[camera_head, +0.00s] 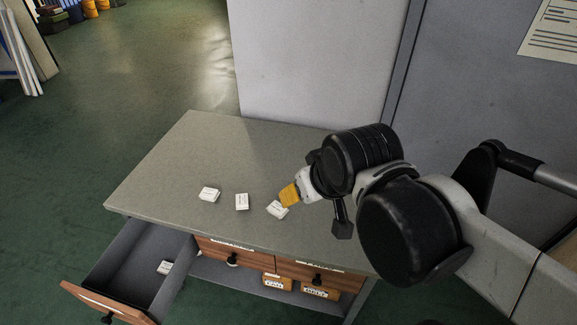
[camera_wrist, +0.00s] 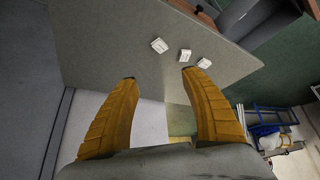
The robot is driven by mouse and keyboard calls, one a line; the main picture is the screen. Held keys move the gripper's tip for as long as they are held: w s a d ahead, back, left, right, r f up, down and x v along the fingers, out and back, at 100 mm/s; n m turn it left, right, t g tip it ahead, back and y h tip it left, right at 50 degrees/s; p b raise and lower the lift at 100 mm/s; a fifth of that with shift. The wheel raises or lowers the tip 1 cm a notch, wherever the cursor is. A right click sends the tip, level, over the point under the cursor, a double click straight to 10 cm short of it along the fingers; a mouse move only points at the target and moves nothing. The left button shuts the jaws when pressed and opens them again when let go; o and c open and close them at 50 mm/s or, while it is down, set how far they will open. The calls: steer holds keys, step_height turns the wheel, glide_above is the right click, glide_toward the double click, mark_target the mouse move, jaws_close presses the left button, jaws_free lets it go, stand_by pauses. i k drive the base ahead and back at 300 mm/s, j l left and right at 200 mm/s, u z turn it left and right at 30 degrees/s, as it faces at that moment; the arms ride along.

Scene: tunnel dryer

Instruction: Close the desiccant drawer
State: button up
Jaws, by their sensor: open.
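The open drawer (camera_head: 128,253) hangs out from the left front of the grey table, with a wooden front and a dark knob. One white packet (camera_head: 165,267) lies inside it. Its grey side shows at the top right of the wrist view (camera_wrist: 247,18). My gripper (camera_head: 289,195), with orange fingers, is over the tabletop, right of the drawer and apart from it. In the wrist view the two fingers (camera_wrist: 158,76) are spread, with nothing between them.
Three white packets, left (camera_head: 209,194), middle (camera_head: 242,202) and right (camera_head: 278,209), lie on the table (camera_head: 165,160); my gripper overlaps the right one in view. Two shut drawers, middle (camera_head: 233,254) and right (camera_head: 312,275), are beside the open one.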

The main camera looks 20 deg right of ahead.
mark_target(125, 284)
steer(key=u, duration=1.65)
steer(key=i+j, duration=0.1)
steer(key=j, duration=0.2)
steer(key=i+j, duration=0.1)
steer(key=j, duration=0.2)
steer(key=i+j+u, duration=0.1)
steer(key=j, duration=0.2)
